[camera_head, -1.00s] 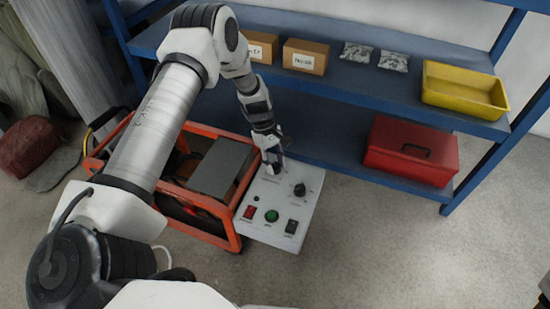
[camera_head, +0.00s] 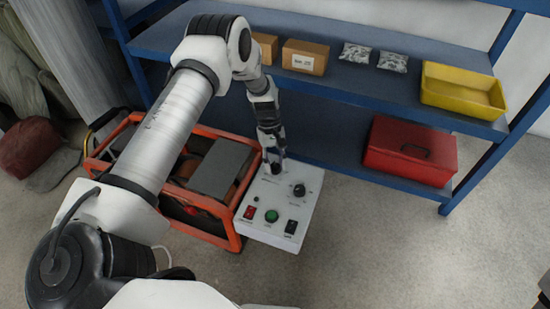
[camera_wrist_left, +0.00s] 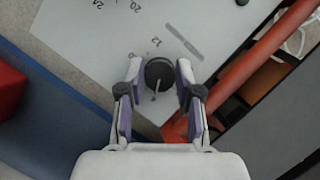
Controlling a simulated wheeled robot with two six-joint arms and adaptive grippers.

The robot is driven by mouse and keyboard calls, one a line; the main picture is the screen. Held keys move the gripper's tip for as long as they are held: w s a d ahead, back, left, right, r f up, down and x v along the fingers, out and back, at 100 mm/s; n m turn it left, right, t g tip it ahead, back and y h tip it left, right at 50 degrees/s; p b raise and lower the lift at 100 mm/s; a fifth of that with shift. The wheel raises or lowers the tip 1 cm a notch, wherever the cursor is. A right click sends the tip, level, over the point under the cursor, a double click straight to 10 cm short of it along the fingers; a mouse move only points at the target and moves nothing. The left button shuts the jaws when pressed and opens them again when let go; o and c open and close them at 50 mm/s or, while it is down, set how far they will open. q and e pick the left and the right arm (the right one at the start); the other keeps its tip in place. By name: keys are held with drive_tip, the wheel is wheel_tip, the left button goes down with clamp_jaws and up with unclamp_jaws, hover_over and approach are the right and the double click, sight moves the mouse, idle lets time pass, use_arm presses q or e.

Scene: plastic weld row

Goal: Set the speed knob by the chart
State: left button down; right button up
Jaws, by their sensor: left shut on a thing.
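The white control panel (camera_head: 262,222) lies at the front right of the orange-framed machine. My left gripper (camera_head: 274,164) points down at the panel's back knob and hides most of it. In the left wrist view, this black knob (camera_wrist_left: 160,73) with a light pointer line sits between the two fingers of my left gripper (camera_wrist_left: 159,80), which is shut on it. Printed numbers, among them 12, 20 and 24, show on the panel there. A second black knob (camera_head: 299,190) stands free to the right. I cannot make out a chart or which knob is labelled speed.
The panel also carries a red switch (camera_head: 249,212), a green button (camera_head: 271,216) and a black switch (camera_head: 291,227). A blue shelf (camera_head: 330,85) behind holds boxes, bags, a yellow bin (camera_head: 462,92) and a red toolbox (camera_head: 408,151).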

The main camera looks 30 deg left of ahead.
use_arm(q)
drive_tip(key=c, duration=0.8)
unclamp_jaws()
drive_tip(key=v, duration=1.2)
drive_tip(key=shift+a, duration=0.1)
drive_tip(key=shift+f, duration=0.1)
